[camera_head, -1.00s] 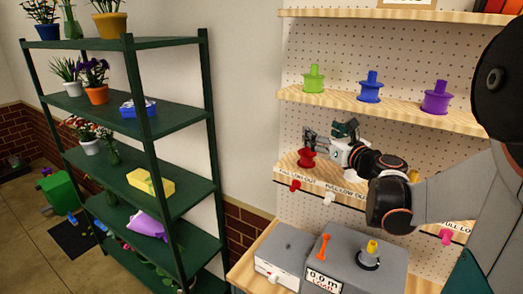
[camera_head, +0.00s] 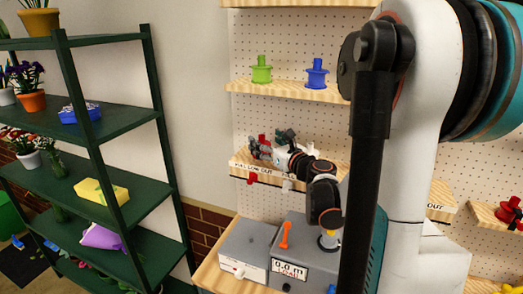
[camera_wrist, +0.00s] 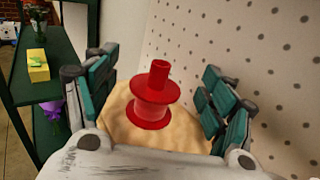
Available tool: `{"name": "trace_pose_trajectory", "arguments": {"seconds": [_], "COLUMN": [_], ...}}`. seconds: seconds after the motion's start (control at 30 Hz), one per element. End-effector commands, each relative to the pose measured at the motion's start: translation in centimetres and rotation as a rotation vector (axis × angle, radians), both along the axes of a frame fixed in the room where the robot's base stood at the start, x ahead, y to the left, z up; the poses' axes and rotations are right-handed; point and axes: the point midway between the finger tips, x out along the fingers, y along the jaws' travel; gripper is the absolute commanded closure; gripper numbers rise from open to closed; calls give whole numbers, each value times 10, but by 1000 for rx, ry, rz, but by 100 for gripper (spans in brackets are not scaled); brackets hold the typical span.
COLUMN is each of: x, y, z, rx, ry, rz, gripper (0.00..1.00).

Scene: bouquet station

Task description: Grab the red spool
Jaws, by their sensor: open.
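The red spool (camera_wrist: 152,98) stands upright on a pale wooden shelf in the wrist view, between the two teal-padded fingers of my gripper (camera_wrist: 163,92). The fingers are open, with a gap visible on each side of the spool. In the head view my gripper (camera_head: 268,148) is at the left end of the lower pegboard shelf (camera_head: 262,172). Only a bit of the red spool (camera_head: 262,139) shows there, the rest hidden by the gripper.
A green spool (camera_head: 261,70) and a blue spool (camera_head: 316,74) stand on the shelf above. Another red object (camera_head: 508,211) sits on a shelf at far right. A grey box with a display (camera_head: 292,268) is below. A dark green rack (camera_head: 112,128) stands left, and the pegboard is close behind.

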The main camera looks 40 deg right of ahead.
Motion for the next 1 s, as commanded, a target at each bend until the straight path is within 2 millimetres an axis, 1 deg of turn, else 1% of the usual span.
{"name": "trace_pose_trajectory", "arguments": {"seconds": [0.03,0.1,0.2,0.43,0.47,0.5,0.57,0.6,0.67,1.0], "x": [10,21,30,32,32,32,32,32,32,32], "y": [0,-1,-3,-3,-3,-3,-3,-3,-3,-3], "z": [0,0,0,0,0,0,0,0,0,1], "rx": [0,0,0,0,0,0,0,0,0,0], "ry": [0,0,0,0,0,0,0,0,0,0], "rz": [2,2,0,-1,-1,-1,-1,-1,-1,0], "gripper": [24,24,24,24,29,38,51,60,74,75]}}
